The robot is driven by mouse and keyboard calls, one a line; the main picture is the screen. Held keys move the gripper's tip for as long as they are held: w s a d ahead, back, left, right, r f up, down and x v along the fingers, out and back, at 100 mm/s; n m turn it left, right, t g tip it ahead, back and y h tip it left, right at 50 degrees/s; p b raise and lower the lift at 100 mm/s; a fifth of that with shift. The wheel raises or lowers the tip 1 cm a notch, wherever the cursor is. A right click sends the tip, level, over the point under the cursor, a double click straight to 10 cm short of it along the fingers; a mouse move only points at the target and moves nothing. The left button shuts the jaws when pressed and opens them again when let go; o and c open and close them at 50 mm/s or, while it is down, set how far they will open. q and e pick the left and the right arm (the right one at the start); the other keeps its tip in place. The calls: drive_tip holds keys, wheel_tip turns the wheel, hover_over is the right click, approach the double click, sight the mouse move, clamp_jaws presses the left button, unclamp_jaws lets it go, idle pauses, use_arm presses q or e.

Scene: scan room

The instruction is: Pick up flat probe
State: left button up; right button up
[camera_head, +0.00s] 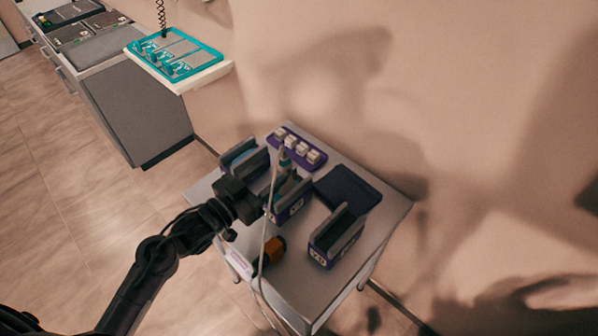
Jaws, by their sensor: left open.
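My left gripper (262,197) reaches in from the lower left over a small grey table (318,280). It is open beside the middle purple-and-grey holder (292,207). A slim probe with a teal part and a pale top (283,162) stands roughly upright at this holder, with a pale cable (265,235) hanging down in front. I cannot tell for sure that it is the flat probe, or whether the jaws are around it or beside it. My right gripper is not in view.
Another holder (336,238) stands at the right and one with blue inside (243,153) at the back left. A purple rack with several white blocks (298,149), a dark pad (348,187) and an orange-brown object (271,250) share the table. The wall is close behind.

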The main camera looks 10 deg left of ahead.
sight(290, 159)
use_arm(q)
drive_tip(key=w+d, duration=0.1)
drive_tip(key=w+d+r+p, duration=0.1)
drive_tip(key=shift+w, duration=0.4)
drive_tip(key=x, duration=0.3)
drive_tip(key=shift+w+d+f+p, duration=0.2)
drive_tip(key=shift+d+p, duration=0.05)
drive_tip(key=shift+p, duration=0.15)
drive_tip(key=shift+w+d, duration=0.1)
drive_tip(key=c, duration=0.9)
clamp_jaws()
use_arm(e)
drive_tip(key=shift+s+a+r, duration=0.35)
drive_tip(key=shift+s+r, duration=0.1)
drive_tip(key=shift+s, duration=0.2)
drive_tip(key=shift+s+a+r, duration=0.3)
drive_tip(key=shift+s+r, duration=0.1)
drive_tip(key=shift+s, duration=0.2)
